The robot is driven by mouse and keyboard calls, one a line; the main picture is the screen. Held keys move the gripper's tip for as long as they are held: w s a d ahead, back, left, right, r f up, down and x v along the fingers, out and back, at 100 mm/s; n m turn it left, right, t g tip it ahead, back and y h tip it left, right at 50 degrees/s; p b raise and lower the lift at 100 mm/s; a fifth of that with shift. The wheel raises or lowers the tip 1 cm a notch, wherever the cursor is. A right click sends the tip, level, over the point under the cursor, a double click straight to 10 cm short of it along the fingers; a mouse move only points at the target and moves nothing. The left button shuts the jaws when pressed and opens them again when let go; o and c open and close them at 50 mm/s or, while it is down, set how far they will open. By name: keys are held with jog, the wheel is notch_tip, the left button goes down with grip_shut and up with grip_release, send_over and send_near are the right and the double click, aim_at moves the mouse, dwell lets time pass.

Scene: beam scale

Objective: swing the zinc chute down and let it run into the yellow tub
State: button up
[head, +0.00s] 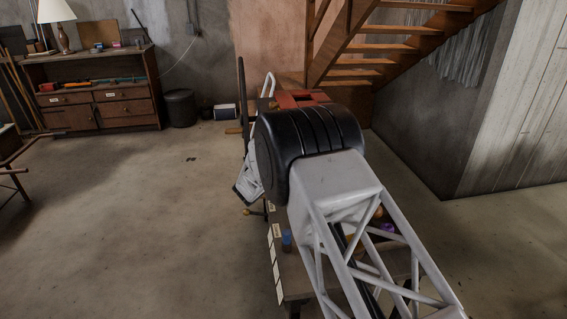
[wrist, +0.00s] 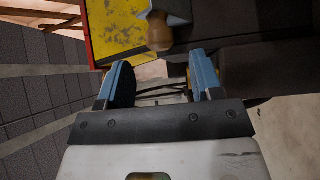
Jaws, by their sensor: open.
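My gripper (wrist: 159,60) is open in the wrist view, its two blue fingers apart with nothing between them. A rounded wooden knob (wrist: 159,33) lies just beyond the fingertips, roughly in line with the gap. A grey metal piece (wrist: 179,12) beside the knob may be part of the zinc chute; I cannot tell. A worn yellow panel (wrist: 116,28) with a red edge is at the upper left; I cannot tell whether it belongs to the yellow tub. In the head view my arm hides most of the bench, and neither chute nor tub can be made out.
The bench (head: 297,289) runs under my arm, with white labels along its left side. A small blue item (head: 287,241) and a purple item (head: 387,228) are on it. A red part (head: 302,98) shows at its far end.

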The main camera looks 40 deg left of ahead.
jog(key=shift+s, duration=1)
